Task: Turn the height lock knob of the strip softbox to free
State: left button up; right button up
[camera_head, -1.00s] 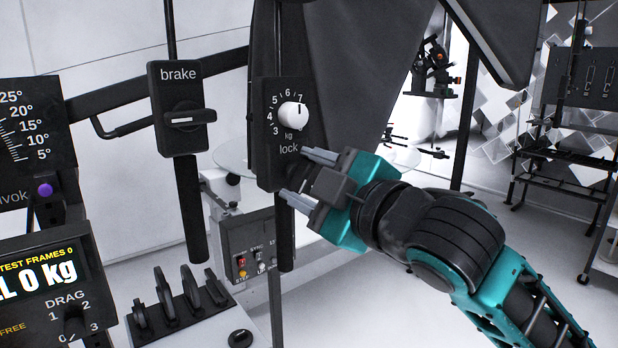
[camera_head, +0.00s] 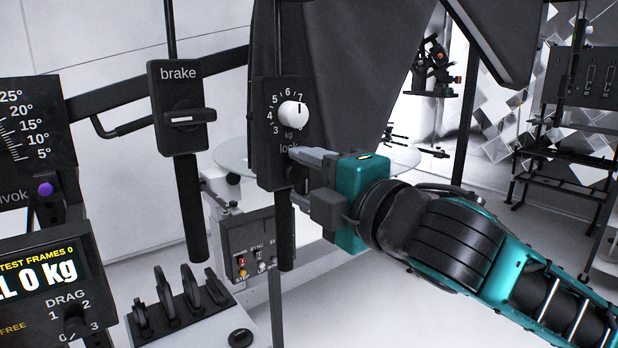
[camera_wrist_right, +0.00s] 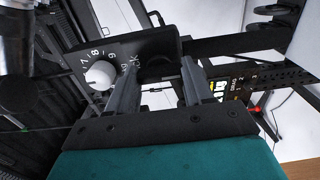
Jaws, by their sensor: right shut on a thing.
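The strip softbox's black control box (camera_head: 263,150) is in the middle of the head view, with a white round kg dial (camera_head: 293,114) above the word "lock". My right gripper (camera_head: 296,173) comes in from the right, at the lower part of this box. Its fingers are closed around the dark lock knob below the label. The knob is mostly hidden by the fingers in the head view. In the right wrist view, the dark knob (camera_wrist_right: 158,66) shows between the two grey fingertips, beside the white dial (camera_wrist_right: 100,75). The knob's exact angle cannot be read. My left gripper is out of view.
A brake box (camera_head: 181,107) with a dark lever knob hangs to the left. A panel with an "0 Kg" display (camera_head: 40,280) and several black levers (camera_head: 180,300) are at the lower left. The dark softbox fabric (camera_head: 340,75) fills the space behind the lock box.

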dwell(0.4)
jog(key=o, duration=1)
jog(key=shift+o, duration=0.2)
